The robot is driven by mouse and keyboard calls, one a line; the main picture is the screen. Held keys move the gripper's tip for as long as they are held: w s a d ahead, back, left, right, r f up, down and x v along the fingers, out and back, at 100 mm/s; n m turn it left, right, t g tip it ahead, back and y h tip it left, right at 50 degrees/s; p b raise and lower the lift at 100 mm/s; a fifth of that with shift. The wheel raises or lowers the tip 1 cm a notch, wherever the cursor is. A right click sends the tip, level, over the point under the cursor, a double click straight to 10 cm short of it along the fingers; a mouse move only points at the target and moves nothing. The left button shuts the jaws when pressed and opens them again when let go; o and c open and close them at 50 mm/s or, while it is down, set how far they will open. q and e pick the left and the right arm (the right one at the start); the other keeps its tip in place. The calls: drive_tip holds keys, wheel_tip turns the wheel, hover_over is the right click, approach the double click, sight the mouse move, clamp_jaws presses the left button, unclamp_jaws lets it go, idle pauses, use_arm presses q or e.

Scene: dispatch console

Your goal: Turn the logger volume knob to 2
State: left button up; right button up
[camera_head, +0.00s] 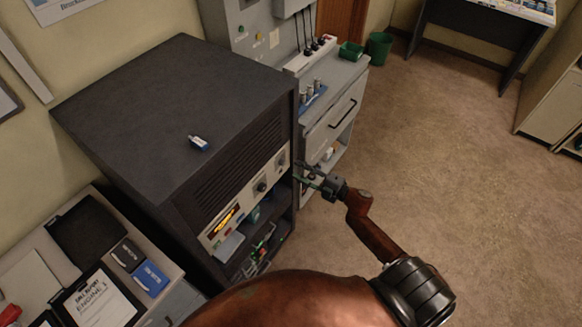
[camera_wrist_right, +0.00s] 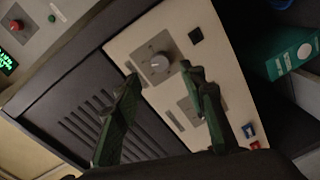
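The dark cabinet's pale control strip carries two round grey knobs. The one near the strip's right end (camera_head: 281,160) is in the wrist view (camera_wrist_right: 158,62) on a grey plate with dial marks. The other (camera_head: 261,187) is farther along the strip, mostly behind a finger in the wrist view. I cannot read any labels or the pointer settings, so I cannot tell which is the logger volume knob. My right gripper (camera_head: 308,174) is open in front of the strip. In the wrist view its fingers (camera_wrist_right: 158,77) are apart, with the right-end knob showing between their tips. My left gripper is out of view.
An amber display (camera_head: 224,219) is on the strip, with open shelves below. A grey cabinet (camera_head: 335,110) stands beside it. Carpeted floor (camera_head: 450,170) is clear to the right.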

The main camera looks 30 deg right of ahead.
drive_tip(key=v, duration=0.6)
drive_tip(key=shift+s, duration=0.15)
drive_tip(key=shift+d+f, duration=0.1)
drive_tip(key=s+d+f+m+g+h, duration=0.2)
drive_tip(key=s+f+m, duration=0.25)
drive_tip(key=f, duration=0.65)
drive_tip(key=s+d+f+m+g+h, duration=0.1)
drive_tip(key=s+f+m+h, duration=0.3)
drive_tip(key=f, duration=0.7)
drive_tip(key=s+d+f+m+g+h, duration=0.1)
drive_tip(key=s+d+f+m+g, duration=0.3)
drive_tip(key=f, duration=0.8)
drive_tip(key=s+a+f+m+g, duration=0.1)
drive_tip(key=s+a+f, duration=0.4)
drive_tip(key=s, duration=0.6)
drive_tip(key=s+a+f+m+g, duration=0.2)
drive_tip(key=s+a+f+g, duration=0.2)
drive_tip(key=s+f, duration=0.5)
drive_tip(key=s+a+f+m+g, duration=0.2)
drive_tip(key=s+a+f, duration=0.5)
drive_tip(key=s, duration=0.7)
drive_tip(key=shift+s+f+g+b, duration=0.3)
drive_tip(key=shift+g+b, duration=0.05)
drive_tip(key=shift+g, duration=0.05)
